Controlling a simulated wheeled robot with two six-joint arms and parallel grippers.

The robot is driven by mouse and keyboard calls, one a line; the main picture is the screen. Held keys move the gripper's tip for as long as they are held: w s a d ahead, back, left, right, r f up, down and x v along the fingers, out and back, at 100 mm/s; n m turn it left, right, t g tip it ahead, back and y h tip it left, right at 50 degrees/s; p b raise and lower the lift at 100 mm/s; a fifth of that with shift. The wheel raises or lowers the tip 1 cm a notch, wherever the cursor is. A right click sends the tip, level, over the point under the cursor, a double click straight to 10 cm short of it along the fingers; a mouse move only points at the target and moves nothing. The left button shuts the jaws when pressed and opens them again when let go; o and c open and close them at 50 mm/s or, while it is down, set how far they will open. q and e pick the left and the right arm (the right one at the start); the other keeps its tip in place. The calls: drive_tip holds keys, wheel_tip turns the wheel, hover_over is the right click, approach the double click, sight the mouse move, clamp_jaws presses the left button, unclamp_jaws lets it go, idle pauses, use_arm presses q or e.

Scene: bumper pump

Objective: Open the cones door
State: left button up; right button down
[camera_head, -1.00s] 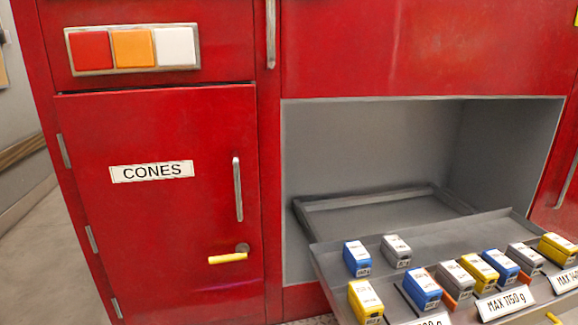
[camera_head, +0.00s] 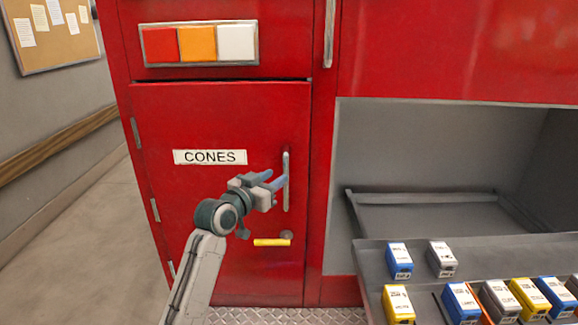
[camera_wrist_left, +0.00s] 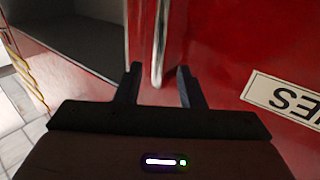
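The red cones door (camera_head: 190,210) is shut, with a white CONES label (camera_head: 210,157) and hinges on its left edge. A vertical metal handle (camera_head: 287,192) stands near its right edge. A yellow lever (camera_head: 272,242) lies level below the handle. My left gripper (camera_head: 274,181) is open, its fingertips close to the handle's left side. In the left wrist view, the handle (camera_wrist_left: 159,45) is beyond and between the two open fingers (camera_wrist_left: 158,72), and I cannot tell whether they touch it. My right gripper is not in view.
A grey tray (camera_head: 375,270) with several blue, grey and yellow blocks (camera_head: 399,260) juts out at the right, before an open grey recess (camera_head: 430,150). A panel with red, orange and white squares (camera_head: 200,43) is above the door. Floor (camera_head: 90,220) is clear at left.

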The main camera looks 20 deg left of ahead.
sight(284, 171)
use_arm(q)
drive_tip(key=p+x, duration=0.1)
drive_tip(key=x, duration=0.3)
drive_tip(key=shift+w+d+r, duration=0.1)
drive_tip(key=shift+w+d, duration=0.15)
drive_tip(key=shift+w, duration=0.05)
drive_tip(key=shift+w+d, duration=0.15)
drive_tip(key=shift+w, duration=0.5)
drive_tip(key=shift+c, duration=0.2)
clamp_jaws()
